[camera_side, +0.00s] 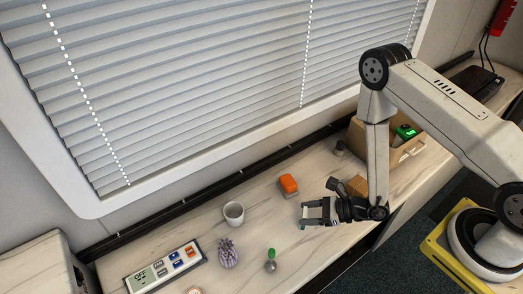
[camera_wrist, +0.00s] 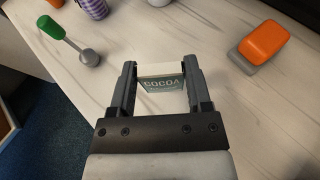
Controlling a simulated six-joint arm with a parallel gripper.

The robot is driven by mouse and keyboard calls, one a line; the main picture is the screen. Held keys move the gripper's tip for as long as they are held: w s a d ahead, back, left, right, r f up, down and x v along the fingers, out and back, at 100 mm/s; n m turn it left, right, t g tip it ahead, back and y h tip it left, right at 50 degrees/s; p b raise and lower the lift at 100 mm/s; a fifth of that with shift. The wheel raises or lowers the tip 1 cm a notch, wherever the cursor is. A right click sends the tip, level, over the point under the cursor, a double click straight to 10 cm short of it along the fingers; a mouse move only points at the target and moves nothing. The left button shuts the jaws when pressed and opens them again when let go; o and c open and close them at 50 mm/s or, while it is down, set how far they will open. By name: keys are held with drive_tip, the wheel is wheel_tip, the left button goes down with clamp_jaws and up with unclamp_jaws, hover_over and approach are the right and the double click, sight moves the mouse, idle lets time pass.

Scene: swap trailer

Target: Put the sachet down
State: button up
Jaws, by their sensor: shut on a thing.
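The sachet (camera_wrist: 161,83) is a small teal packet with a pale top edge and the word COCOA on it. My gripper (camera_wrist: 160,78) is shut on it, one finger at each side, in the wrist view. In the side view my gripper (camera_side: 305,213) is at the right half of the counter, pointing left, with the sachet barely visible between its fingers. I cannot tell whether the sachet touches the counter (camera_wrist: 225,115) or hangs just above it.
An orange-and-grey block (camera_side: 288,184) lies behind my gripper. A white cup (camera_side: 234,213), a purple patterned object (camera_side: 228,254) and a green-topped tool (camera_side: 271,261) stand left. A control panel (camera_side: 165,268) is farther left. A cardboard box (camera_side: 408,151) stands right. Counter between is clear.

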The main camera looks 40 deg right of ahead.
drive_tip(key=shift+f, duration=0.15)
drive_tip(key=shift+f, duration=1.7)
drive_tip(key=shift+f, duration=0.1)
drive_tip(key=o, duration=1.2)
drive_tip(key=shift+r, duration=0.2)
drive_tip(key=shift+v, duration=5.95)
drive_tip(key=shift+f, duration=0.15)
